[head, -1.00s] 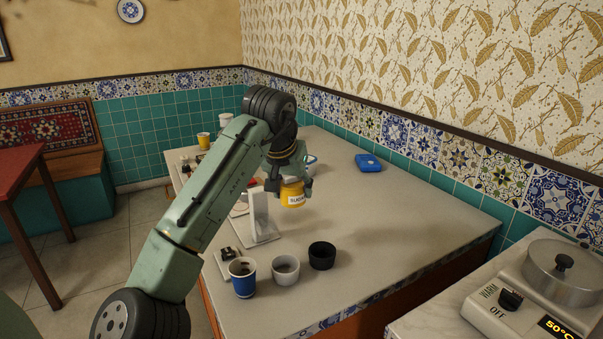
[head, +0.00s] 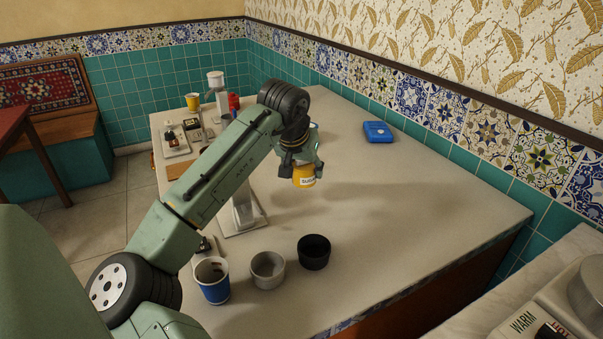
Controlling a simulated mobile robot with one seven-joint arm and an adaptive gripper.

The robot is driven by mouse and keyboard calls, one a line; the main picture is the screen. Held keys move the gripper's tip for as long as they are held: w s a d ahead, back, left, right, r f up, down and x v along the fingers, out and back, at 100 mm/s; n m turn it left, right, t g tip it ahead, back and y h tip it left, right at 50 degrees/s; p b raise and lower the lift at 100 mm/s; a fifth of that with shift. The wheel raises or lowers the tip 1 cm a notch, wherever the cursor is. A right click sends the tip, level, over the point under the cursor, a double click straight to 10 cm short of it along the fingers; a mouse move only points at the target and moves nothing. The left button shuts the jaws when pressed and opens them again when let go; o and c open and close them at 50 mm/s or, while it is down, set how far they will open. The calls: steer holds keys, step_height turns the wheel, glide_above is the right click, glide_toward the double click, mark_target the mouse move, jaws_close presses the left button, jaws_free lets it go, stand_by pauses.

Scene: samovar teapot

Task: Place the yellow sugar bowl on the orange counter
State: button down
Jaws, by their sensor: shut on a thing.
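The yellow sugar bowl (head: 304,176) with a white label is held in my gripper (head: 300,160), which points down. My gripper is shut on its upper part, and the fingers hide some of it. The bowl appears to be above the grey top of the counter (head: 400,210); the exact gap below it cannot be told. The counter's front side, low at the right, looks orange-brown and dark in shadow.
A blue cup (head: 213,281), a grey cup (head: 267,270) and a black cup (head: 314,252) stand near the front edge. A white stand (head: 243,215) is left of the bowl. A blue box (head: 379,132) lies behind right.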

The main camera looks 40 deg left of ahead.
mark_target(302, 184)
steer(key=shift+f+p, duration=0.45)
steer(key=shift+f, duration=2.65)
steer(key=shift+f, duration=0.1)
steer(key=c, duration=0.7)
jaws_free()
steer(key=shift+c, duration=0.2)
steer(key=b+v, duration=0.2)
steer(key=v, duration=1)
steer(key=shift+b, duration=0.3)
